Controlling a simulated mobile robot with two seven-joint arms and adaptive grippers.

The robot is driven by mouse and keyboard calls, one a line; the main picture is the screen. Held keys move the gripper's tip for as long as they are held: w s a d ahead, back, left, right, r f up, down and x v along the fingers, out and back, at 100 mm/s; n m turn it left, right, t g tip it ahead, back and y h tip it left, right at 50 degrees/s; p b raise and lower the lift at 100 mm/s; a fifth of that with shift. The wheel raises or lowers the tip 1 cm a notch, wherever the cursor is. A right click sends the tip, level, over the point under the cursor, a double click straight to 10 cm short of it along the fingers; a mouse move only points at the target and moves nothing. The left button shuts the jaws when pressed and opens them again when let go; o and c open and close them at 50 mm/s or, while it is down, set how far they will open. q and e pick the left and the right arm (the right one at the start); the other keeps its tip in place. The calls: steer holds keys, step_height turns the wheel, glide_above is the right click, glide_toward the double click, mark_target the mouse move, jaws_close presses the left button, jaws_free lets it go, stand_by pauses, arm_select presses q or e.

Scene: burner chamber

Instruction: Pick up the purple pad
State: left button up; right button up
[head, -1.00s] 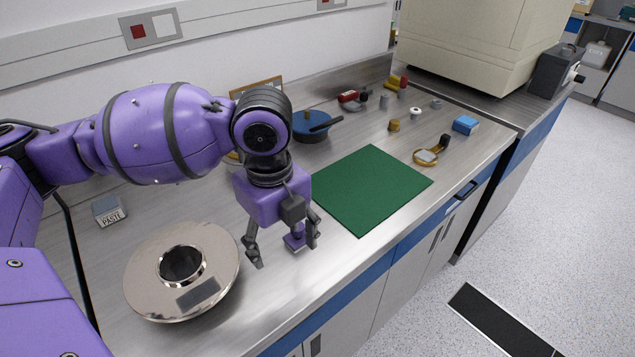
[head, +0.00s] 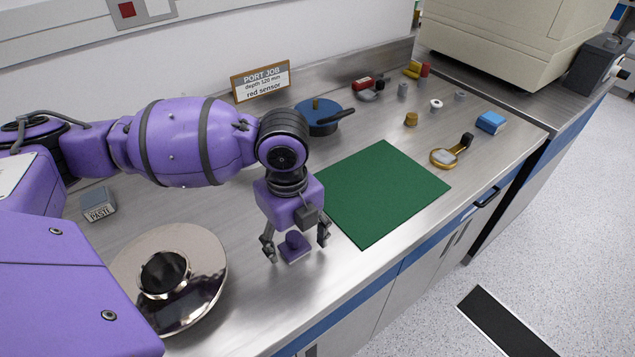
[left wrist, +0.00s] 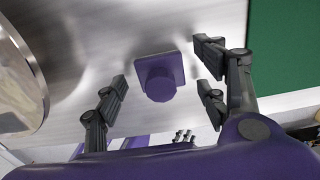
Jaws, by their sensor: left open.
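The purple pad (head: 294,248) is a small square plate with a round knob on top. It rests on the steel bench left of the green mat.
A round polished metal vessel (head: 205,262) stands close on the left. The green mat (head: 385,190) lies to the right. A PASTE box (head: 98,205), a blue pan (head: 318,117), a PORT JOB sign (head: 262,83) and a magnifier (head: 445,157) stand farther off. The bench front edge is near.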

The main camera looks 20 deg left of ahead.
arm_select(q)
steer(key=shift+f, duration=0.15)
steer(key=c, duration=1.2)
steer(key=shift+c, duration=0.2)
steer(key=shift+w+r, duration=0.1)
steer(key=shift+r, duration=0.65)
steer(key=s+d+r+p, duration=0.1)
steer(key=s+d+r, duration=0.2)
steer(key=d+r, duration=0.8)
steer(key=d, duration=0.2)
steer(key=shift+s+d+r+p, duration=0.3)
steer(key=shift+s+r, duration=0.05)
